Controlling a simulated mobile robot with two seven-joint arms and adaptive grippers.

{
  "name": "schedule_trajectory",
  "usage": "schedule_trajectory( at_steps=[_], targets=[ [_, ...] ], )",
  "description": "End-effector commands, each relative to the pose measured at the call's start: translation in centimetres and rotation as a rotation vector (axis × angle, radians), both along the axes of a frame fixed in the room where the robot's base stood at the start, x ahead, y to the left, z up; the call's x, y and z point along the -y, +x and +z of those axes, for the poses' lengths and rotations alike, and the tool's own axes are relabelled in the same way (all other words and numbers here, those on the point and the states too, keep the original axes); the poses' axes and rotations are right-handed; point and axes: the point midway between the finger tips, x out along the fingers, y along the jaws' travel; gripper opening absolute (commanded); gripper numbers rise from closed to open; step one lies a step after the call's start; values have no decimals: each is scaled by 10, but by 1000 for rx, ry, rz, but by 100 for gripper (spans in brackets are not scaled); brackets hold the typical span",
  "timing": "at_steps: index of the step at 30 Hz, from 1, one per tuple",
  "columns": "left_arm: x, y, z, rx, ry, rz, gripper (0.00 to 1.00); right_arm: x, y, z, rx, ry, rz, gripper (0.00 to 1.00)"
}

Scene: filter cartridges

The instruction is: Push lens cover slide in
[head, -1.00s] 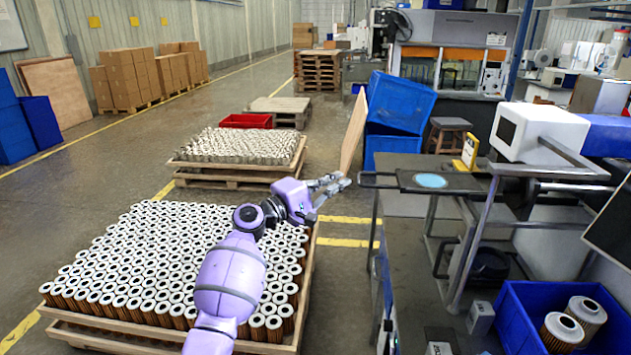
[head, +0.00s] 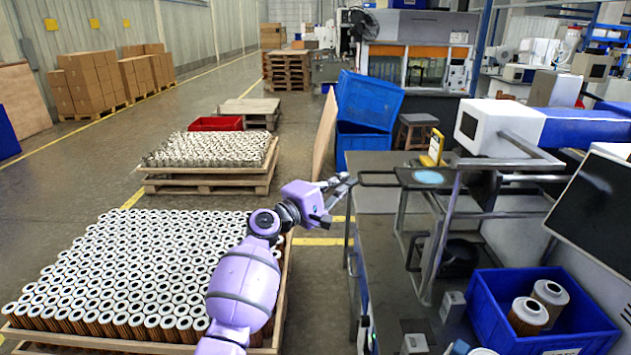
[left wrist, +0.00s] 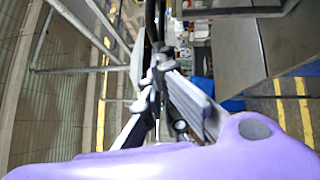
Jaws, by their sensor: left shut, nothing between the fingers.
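The lens cover slide is a dark flat plate with a light blue round lens (head: 428,177) and a dark loop handle (head: 378,173) on its left side. It sits level at the inspection machine (head: 497,128), above the grey bench. My left gripper (head: 349,182) is shut and empty, with its tips at the left end of the handle. They look to be touching it, but I cannot tell for sure. In the left wrist view the gripper's fingers (left wrist: 160,72) are together; the slide is hard to make out there. My right gripper is not in view.
A blue bin (head: 490,333) with filter cartridges is at the front right. A pallet of cartridges (head: 140,275) lies left of the bench. A dark monitor (head: 603,215) stands at the right.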

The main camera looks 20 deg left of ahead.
Motion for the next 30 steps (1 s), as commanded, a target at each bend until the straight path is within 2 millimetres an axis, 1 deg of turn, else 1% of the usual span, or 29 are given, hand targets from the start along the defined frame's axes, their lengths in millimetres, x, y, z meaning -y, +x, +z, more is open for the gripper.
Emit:
schedule_trajectory(
  at_steps=[1,6,9,12,15,21,30],
  targets=[
    [19,4,0,0,-3,-6,0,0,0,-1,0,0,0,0],
    [66,18,-1,-1,-2,-5,0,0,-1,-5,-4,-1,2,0],
    [90,25,-2,-2,-3,-5,0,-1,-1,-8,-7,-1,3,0],
    [109,31,-1,-1,-1,-3,0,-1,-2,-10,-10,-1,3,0],
    [124,35,-1,-2,-1,-2,0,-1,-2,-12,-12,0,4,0],
    [138,40,-1,-1,1,0,0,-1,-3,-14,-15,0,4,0],
    [142,40,1,1,0,-2,0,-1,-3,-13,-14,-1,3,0]
  ],
)
